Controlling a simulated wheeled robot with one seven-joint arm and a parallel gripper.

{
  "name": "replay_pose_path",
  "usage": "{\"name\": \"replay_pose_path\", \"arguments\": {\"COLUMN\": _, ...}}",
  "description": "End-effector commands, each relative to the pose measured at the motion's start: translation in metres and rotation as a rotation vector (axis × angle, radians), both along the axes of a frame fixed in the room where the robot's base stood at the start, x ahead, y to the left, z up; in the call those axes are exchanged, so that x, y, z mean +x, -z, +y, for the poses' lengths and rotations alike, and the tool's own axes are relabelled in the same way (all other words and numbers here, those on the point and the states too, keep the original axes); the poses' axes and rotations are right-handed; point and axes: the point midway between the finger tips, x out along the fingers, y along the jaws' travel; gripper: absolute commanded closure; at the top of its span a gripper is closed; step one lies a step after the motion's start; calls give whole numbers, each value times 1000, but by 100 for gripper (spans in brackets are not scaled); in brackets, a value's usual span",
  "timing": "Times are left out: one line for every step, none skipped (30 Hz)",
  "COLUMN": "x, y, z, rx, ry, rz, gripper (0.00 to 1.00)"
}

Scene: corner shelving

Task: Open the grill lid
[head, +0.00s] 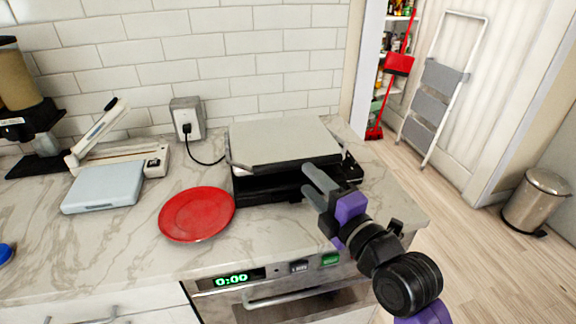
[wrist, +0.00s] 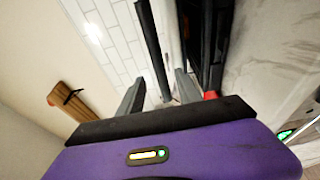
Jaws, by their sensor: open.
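The grill stands on the marble counter in the head view, with a flat silver-grey lid (head: 285,140) over a black base (head: 262,188). The lid lies roughly level, and a dark gap shows between it and the base at the front. My gripper (head: 308,182) is at the front right of the grill, fingers pointing at the lid's front edge.
A red plate (head: 197,213) lies left of the grill. A pale scale-like box (head: 104,187), a white slicer-like device (head: 120,150) and an outlet with a plug (head: 187,118) are farther left. An oven front (head: 300,290) is below. Open floor lies right of the counter.

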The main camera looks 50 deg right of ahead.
Motion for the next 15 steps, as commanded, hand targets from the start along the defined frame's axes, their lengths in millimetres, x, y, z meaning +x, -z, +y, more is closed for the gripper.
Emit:
{"name": "replay_pose_path", "arguments": {"x": 4, "y": -2, "z": -2, "rx": -2, "ry": 1, "rz": -2, "gripper": 59}}
{"name": "replay_pose_path", "arguments": {"x": 7, "y": -2, "z": -3, "rx": -2, "ry": 1, "rz": -2, "gripper": 59}}
{"name": "replay_pose_path", "arguments": {"x": 12, "y": -2, "z": -5, "rx": -1, "ry": 1, "rz": -2, "gripper": 59}}
{"name": "replay_pose_path", "arguments": {"x": 16, "y": -3, "z": -6, "rx": -1, "ry": 2, "rz": -3, "gripper": 59}}
{"name": "replay_pose_path", "arguments": {"x": 20, "y": -3, "z": -7, "rx": -1, "ry": 2, "rz": -3, "gripper": 59}}
{"name": "replay_pose_path", "arguments": {"x": 26, "y": -3, "z": -10, "rx": -1, "ry": 2, "rz": -3, "gripper": 59}}
{"name": "replay_pose_path", "arguments": {"x": 30, "y": -3, "z": -11, "rx": 0, "ry": 2, "rz": -3, "gripper": 59}}
{"name": "replay_pose_path", "arguments": {"x": 35, "y": -3, "z": -13, "rx": 0, "ry": 2, "rz": -3, "gripper": 59}}
{"name": "replay_pose_path", "arguments": {"x": 41, "y": -3, "z": -15, "rx": -1, "ry": 2, "rz": -3, "gripper": 59}}
{"name": "replay_pose_path", "arguments": {"x": 45, "y": -3, "z": -16, "rx": -1, "ry": 2, "rz": -3, "gripper": 59}}
{"name": "replay_pose_path", "arguments": {"x": 49, "y": -3, "z": -17, "rx": -1, "ry": 1, "rz": -3, "gripper": 59}}
{"name": "replay_pose_path", "arguments": {"x": 54, "y": -3, "z": -18, "rx": -1, "ry": 1, "rz": -2, "gripper": 59}}
{"name": "replay_pose_path", "arguments": {"x": 57, "y": -2, "z": -19, "rx": 0, "ry": 1, "rz": -2, "gripper": 59}}
{"name": "replay_pose_path", "arguments": {"x": 60, "y": -2, "z": -20, "rx": 0, "ry": 1, "rz": -2, "gripper": 59}}
{"name": "replay_pose_path", "arguments": {"x": 63, "y": -2, "z": -22, "rx": 0, "ry": 1, "rz": -2, "gripper": 59}}
